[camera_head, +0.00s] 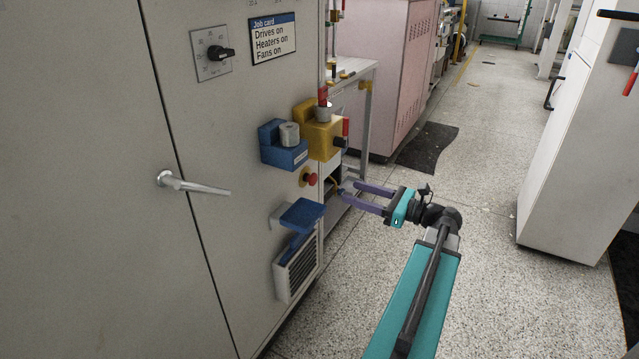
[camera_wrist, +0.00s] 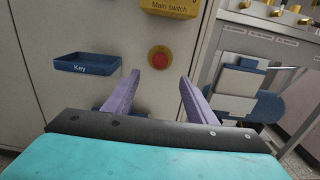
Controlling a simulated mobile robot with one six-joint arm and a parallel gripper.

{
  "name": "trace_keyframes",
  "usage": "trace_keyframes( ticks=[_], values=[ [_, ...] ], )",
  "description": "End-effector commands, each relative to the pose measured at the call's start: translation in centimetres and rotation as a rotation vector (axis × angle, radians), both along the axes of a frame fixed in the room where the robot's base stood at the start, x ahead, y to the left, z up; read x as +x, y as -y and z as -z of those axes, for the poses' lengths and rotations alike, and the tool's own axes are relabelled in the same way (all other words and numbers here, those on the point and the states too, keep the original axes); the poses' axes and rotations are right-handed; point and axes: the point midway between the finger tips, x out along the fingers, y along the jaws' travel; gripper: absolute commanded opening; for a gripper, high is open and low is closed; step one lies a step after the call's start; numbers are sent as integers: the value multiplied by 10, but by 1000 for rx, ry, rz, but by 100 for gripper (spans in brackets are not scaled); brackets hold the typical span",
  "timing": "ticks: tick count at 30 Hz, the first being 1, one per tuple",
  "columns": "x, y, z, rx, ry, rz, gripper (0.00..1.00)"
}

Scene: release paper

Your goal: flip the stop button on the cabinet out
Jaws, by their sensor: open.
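The red stop button (camera_head: 310,179) sits on a yellow base on the front of the grey cabinet (camera_head: 215,130), near its right edge. It also shows in the wrist view (camera_wrist: 159,58), beyond and between my finger tips. My gripper (camera_head: 349,189) is open, with two purple fingers pointing at the cabinet. It holds nothing and is to the right of the button in the head view, apart from it. I cannot tell whether the button is pressed in or out.
A yellow main switch box (camera_head: 323,142) is above the button. A blue holder (camera_head: 281,154) is to its left and a blue tray (camera_head: 301,214) lies below, over a vent grille (camera_head: 296,270). A shelf unit stands just beyond.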

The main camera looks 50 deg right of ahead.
Motion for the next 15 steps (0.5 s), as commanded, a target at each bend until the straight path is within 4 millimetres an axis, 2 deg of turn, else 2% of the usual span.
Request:
trace_keyframes(
  ticks=[15],
  values=[
    [59, -14, 2, -1, 0, 0, 51]
  ],
)
